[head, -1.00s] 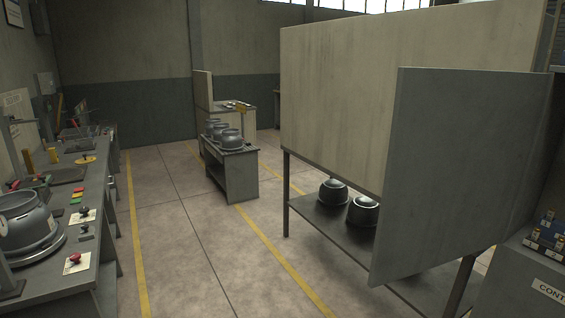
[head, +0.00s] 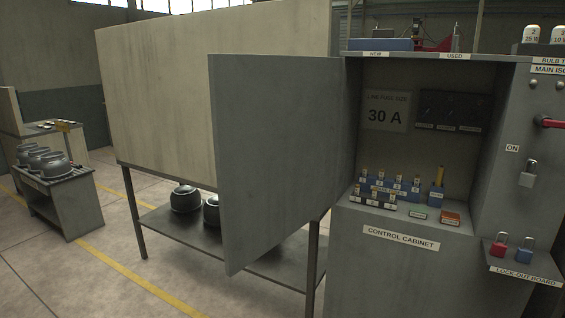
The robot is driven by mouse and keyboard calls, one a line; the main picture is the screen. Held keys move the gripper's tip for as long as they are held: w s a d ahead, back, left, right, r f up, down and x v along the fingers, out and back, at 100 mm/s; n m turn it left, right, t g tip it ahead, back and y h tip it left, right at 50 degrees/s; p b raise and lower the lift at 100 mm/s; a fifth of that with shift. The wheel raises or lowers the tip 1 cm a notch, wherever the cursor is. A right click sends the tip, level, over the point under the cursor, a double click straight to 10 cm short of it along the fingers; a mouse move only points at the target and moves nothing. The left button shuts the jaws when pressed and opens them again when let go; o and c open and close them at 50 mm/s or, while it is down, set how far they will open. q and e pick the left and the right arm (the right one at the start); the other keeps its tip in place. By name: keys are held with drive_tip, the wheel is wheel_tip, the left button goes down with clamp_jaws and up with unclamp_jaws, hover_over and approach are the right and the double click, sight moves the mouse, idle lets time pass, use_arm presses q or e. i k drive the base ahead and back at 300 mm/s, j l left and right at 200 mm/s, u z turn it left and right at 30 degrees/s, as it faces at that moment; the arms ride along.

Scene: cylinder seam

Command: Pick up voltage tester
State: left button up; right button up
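The open control cabinet (head: 348,262) stands at the right in the head view. A slim yellow-topped stick (head: 440,173) stands upright in a blue holder (head: 436,196) at the right of the cabinet's inner shelf. It may be the voltage tester, but it is too small to be sure. Neither of my grippers is in view.
The cabinet's grey door (head: 275,160) is swung open to the left. Several fuses stand in a blue rack (head: 391,187) on the shelf. A lock-out board (head: 524,275) with red and blue padlocks is at lower right. Open floor (head: 110,270) lies at left.

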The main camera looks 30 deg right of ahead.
sight(440, 168)
drive_tip(key=i+z, duration=0.1)
drive_tip(key=z, duration=0.4)
drive_tip(key=i+z, duration=0.1)
drive_tip(key=z, duration=0.4)
drive_tip(key=i+j+z, duration=0.1)
drive_tip(key=z, duration=0.4)
drive_tip(key=j+z, duration=0.2)
drive_tip(key=z, duration=0.25)
drive_tip(key=i+j+z, duration=0.35)
drive_tip(key=j, duration=0.45)
drive_tip(key=j+z, duration=0.3)
drive_tip(key=j, duration=0.45)
drive_tip(key=j+z, duration=0.35)
drive_tip(key=j, duration=1.45)
drive_tip(key=k+l, duration=0.2)
drive_tip(key=l, duration=0.15)
drive_tip(key=k+l, duration=0.2)
drive_tip(key=l, duration=0.2)
drive_tip(key=l+u, duration=0.1)
drive_tip(key=u, duration=0.3)
drive_tip(key=i+l+u, duration=0.1)
drive_tip(key=u, duration=0.3)
drive_tip(key=l+u, duration=0.1)
drive_tip(key=u, duration=0.3)
